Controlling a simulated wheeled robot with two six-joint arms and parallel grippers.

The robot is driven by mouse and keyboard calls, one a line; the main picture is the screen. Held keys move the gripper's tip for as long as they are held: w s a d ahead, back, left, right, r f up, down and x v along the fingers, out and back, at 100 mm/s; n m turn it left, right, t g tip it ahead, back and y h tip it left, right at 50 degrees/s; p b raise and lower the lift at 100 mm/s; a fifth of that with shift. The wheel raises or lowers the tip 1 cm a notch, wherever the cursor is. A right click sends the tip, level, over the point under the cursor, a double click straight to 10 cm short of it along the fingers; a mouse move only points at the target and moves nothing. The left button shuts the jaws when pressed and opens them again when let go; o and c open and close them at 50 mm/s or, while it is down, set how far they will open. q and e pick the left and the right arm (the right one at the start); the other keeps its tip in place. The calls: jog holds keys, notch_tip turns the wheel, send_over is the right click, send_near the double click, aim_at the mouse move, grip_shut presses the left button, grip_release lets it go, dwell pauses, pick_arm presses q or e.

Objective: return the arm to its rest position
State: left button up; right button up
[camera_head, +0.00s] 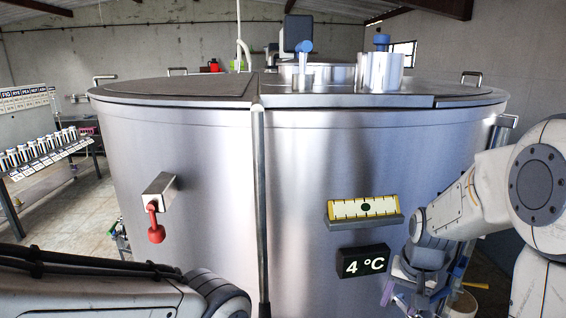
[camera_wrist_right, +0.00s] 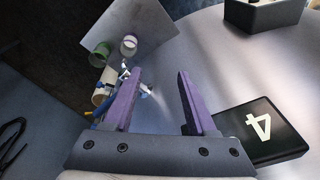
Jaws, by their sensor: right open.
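My right arm comes in from the right in the head view, bent in front of the steel tank (camera_head: 190,150). Its gripper (camera_head: 408,292) is low, near the tank's front wall, just right of and below the black "4 °C" display (camera_head: 363,261). In the right wrist view the two purple fingers of this gripper (camera_wrist_right: 160,80) stand apart, with nothing held between them. The display (camera_wrist_right: 258,130) lies to the right of the fingers there. My left arm crosses the bottom left of the head view; its gripper is out of the picture.
A yellow level gauge (camera_head: 363,208) on a ledge and a red-handled valve (camera_head: 156,232) stick out from the tank wall. Beyond the fingers in the wrist view are a pale panel (camera_wrist_right: 135,30) and small cylindrical containers (camera_wrist_right: 104,88). A rack of bottles (camera_head: 45,145) stands at left.

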jog(key=s+a+r+n+g+y+b, duration=0.1)
jog(key=s+a+n+g, duration=0.1)
jog(key=s+a+n, duration=1)
jog(key=s+a, duration=0.8)
jog(key=s, duration=0.2)
jog(key=shift+a+r+n+b, duration=0.3)
jog(key=shift+a+r, duration=0.05)
jog(key=shift+r, duration=0.05)
jog(key=shift+c, duration=0.6)
jog(key=shift+d, duration=0.1)
